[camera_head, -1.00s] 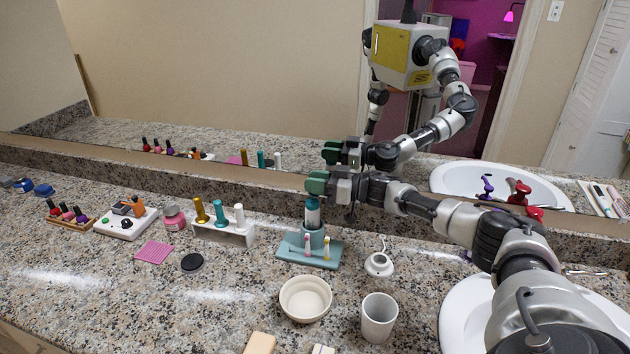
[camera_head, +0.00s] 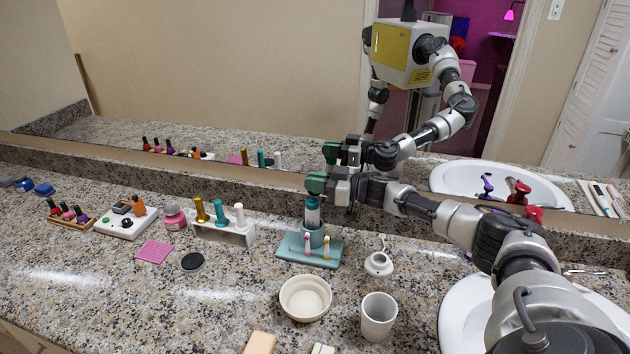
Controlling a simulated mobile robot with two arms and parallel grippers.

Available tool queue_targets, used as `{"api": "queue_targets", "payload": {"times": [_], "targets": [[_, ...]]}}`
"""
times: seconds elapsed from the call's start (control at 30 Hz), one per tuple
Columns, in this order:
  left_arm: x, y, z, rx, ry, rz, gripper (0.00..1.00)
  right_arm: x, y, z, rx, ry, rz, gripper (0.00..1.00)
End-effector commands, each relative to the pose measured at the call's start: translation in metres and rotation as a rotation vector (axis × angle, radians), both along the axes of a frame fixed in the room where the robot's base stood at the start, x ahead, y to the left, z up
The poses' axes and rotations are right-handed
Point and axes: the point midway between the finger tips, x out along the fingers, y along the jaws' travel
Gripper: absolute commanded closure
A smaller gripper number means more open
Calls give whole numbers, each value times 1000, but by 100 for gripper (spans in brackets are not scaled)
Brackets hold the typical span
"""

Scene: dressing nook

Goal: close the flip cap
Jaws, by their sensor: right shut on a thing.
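A bottle (camera_head: 312,213) with a white and blue-green body stands upright in a round teal holder (camera_head: 313,239) on a teal base (camera_head: 295,253). My right gripper (camera_head: 316,184), with green fingertips, comes in from the right and is shut at the very top of the bottle. The fingers hide the flip cap, so I cannot see its lid or how far it is folded. My left gripper is not in view.
A cream bowl (camera_head: 305,299) and a white cup (camera_head: 378,317) stand in front of the holder. A small white pot (camera_head: 378,263) is to its right, and a white rack (camera_head: 224,234) with several bottles to its left. A mirror (camera_head: 250,80) rises behind the counter.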

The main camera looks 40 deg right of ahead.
Motion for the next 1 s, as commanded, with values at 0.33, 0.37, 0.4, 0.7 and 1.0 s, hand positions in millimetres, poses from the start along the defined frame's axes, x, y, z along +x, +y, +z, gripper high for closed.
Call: {"api": "queue_targets", "payload": {"times": [0.33, 0.37, 0.4, 0.7, 1.0], "targets": [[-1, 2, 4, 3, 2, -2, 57, -7, 9, -1, -199, -158, 1, 100], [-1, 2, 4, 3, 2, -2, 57, -8, 10, -1, -216, -172, 1, 100], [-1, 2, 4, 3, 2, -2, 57, -8, 11, -2, -236, -190, 1, 100], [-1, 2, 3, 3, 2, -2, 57, -12, 16, -3, -356, -286, 0, 100], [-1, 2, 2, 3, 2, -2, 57, -13, 17, -4, -398, -318, 0, 100]]}}
